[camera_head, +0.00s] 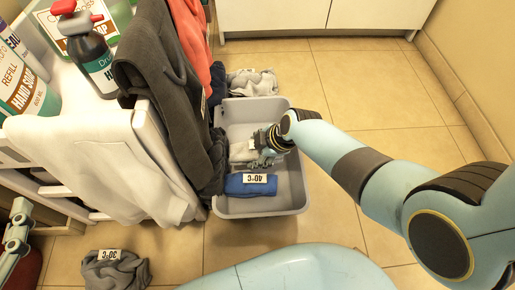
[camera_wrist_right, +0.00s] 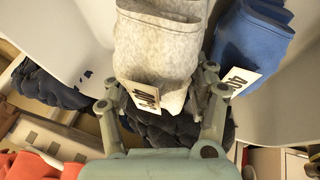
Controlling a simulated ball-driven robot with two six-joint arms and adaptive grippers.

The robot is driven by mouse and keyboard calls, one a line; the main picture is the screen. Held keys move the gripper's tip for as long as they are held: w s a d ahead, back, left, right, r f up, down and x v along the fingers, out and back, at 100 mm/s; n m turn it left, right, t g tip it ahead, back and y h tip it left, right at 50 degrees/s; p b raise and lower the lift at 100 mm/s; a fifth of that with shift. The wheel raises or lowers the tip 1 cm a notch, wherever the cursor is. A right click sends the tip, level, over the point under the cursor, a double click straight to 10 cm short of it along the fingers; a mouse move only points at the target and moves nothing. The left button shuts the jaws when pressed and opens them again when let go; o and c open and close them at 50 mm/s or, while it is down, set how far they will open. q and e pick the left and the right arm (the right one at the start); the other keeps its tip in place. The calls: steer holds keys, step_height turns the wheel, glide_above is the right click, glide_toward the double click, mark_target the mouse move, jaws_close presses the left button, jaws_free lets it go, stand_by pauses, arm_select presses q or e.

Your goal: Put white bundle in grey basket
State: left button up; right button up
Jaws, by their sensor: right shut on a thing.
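The white bundle (camera_head: 241,151), a folded pale cloth with a tag, is inside the outline of the grey basket (camera_head: 295,198) on the floor. My right gripper (camera_head: 266,146) is shut on its right end. In the right wrist view the white bundle (camera_wrist_right: 160,50) lies between the fingers of my right gripper (camera_wrist_right: 160,95). Whether it touches the basket floor I cannot tell. A blue bundle (camera_head: 250,186) with a 40°C tag lies beside it in the basket, toward the front. Part of my left gripper (camera_head: 17,230) shows at the left edge; its opening is unclear.
A white rack (camera_head: 130,125) with hanging dark and white cloths stands left of the basket, its dark cloth close to the rim. A grey bundle (camera_head: 252,82) lies behind the basket, and a dark grey one (camera_head: 115,271) at front left. Floor at right is clear.

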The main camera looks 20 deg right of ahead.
steer(key=shift+f, duration=0.15)
arm_select(q)
steer(key=shift+w+d+r+t, duration=0.1)
steer(key=shift+w+r+t, duration=0.25)
steer(key=shift+r, duration=0.35)
steer(key=shift+w+d+r+t, duration=0.1)
steer(key=shift+w+r+t, duration=0.25)
steer(key=shift+r, duration=0.3)
arm_select(e)
steer(key=shift+f, duration=0.1)
arm_select(q)
steer(key=shift+w+r, duration=0.15)
steer(key=shift+r, duration=0.05)
steer(key=shift+w+r, duration=0.1)
arm_select(e)
steer(key=shift+f, duration=0.1)
steer(key=shift+b, duration=0.3)
steer(key=o, duration=1)
steer(key=shift+c, duration=0.2)
arm_select(q)
steer(key=shift+w+r+h, duration=0.25)
steer(key=shift+r+h, duration=0.05)
